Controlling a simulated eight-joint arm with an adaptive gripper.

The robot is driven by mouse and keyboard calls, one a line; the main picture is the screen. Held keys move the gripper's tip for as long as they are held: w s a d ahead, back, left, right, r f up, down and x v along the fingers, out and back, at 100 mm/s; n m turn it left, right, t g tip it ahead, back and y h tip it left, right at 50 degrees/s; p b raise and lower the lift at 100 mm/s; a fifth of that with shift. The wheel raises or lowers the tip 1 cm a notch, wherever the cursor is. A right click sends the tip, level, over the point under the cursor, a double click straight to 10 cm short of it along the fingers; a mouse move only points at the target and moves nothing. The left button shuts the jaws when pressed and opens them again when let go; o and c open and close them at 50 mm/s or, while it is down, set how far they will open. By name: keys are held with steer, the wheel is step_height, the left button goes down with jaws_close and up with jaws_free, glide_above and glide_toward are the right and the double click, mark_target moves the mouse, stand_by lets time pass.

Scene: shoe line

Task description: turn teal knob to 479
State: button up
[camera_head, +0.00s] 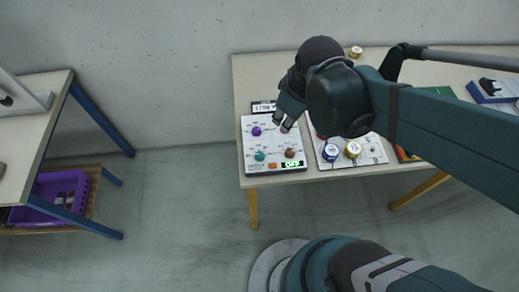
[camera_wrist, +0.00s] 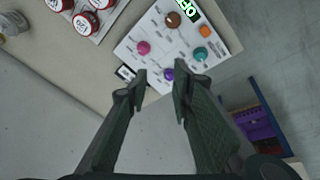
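The teal knob (camera_head: 259,155) sits at the lower left of a white control panel (camera_head: 246,168) on the table; it also shows in the wrist view (camera_wrist: 200,53). A purple knob (camera_head: 256,131), a brown knob (camera_head: 290,152) and a pink knob (camera_wrist: 143,47) share the panel. Its green display (camera_head: 292,164) appears to read OFF, beside an orange button (camera_head: 272,165). My gripper (camera_head: 284,123) is open and empty over the panel's upper right part. In the wrist view, the purple knob shows between my fingertips (camera_wrist: 160,80), with the teal knob outside them to the right.
A second panel (camera_head: 374,155) with blue and yellow lidded items stands right of the control panel. A purple crate (camera_head: 62,188) is on a shelf at left. Open floor lies between the tables.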

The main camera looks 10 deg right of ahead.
mark_target(260, 154)
steer(key=shift+s+a+f+n+g+h+p, duration=0.1)
steer(key=shift+s+a+f+n+g+p, duration=0.4)
steer(key=shift+a+f+n, duration=0.9)
steer(key=shift+s+a+f+n+g+h+p, duration=0.15)
steer(key=shift+a+f+n+g, duration=0.55)
steer(key=shift+a+f+n, duration=0.75)
steer(key=shift+s+a+f+n+g+h+p, duration=0.1)
steer(key=shift+s+a+f+n+g+p, duration=0.35)
steer(key=shift+a+f+n, duration=0.95)
steer(key=shift+w+d, duration=0.1)
steer(key=shift+w, duration=0.1)
steer(key=shift+f+b, duration=1)
steer(key=shift+f, duration=2.65)
steer(key=shift+c, duration=0.2)
steer(key=c, duration=0.6)
